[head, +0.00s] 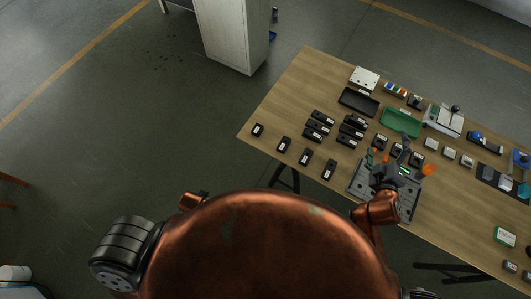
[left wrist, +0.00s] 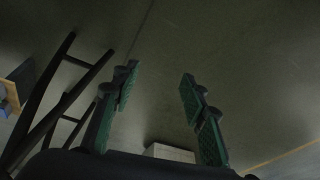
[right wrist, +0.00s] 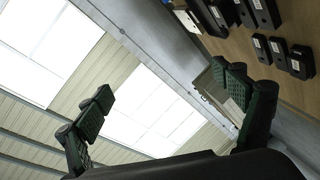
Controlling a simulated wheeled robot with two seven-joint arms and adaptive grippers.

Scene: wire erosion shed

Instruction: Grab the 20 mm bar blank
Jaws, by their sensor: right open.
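Several black blocks with white labels (head: 321,118) stand in rows on the wooden table in the head view. The labels are too small to read, so I cannot tell which block is the 20 mm bar blank. My right gripper (head: 401,150) is over the table, near a grey plate. In the right wrist view it is open and empty (right wrist: 170,88), with black labelled blocks (right wrist: 279,50) at the upper right. My left gripper (left wrist: 159,75) is open and empty over the floor in the left wrist view. It is not visible in the head view.
The table (head: 262,146) also carries a black tray (head: 358,101), a green tray (head: 401,122), a grey plate (head: 361,187) under my right arm, and small tools at the right. A pale cabinet (head: 233,35) stands behind. Floor left of the table is clear.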

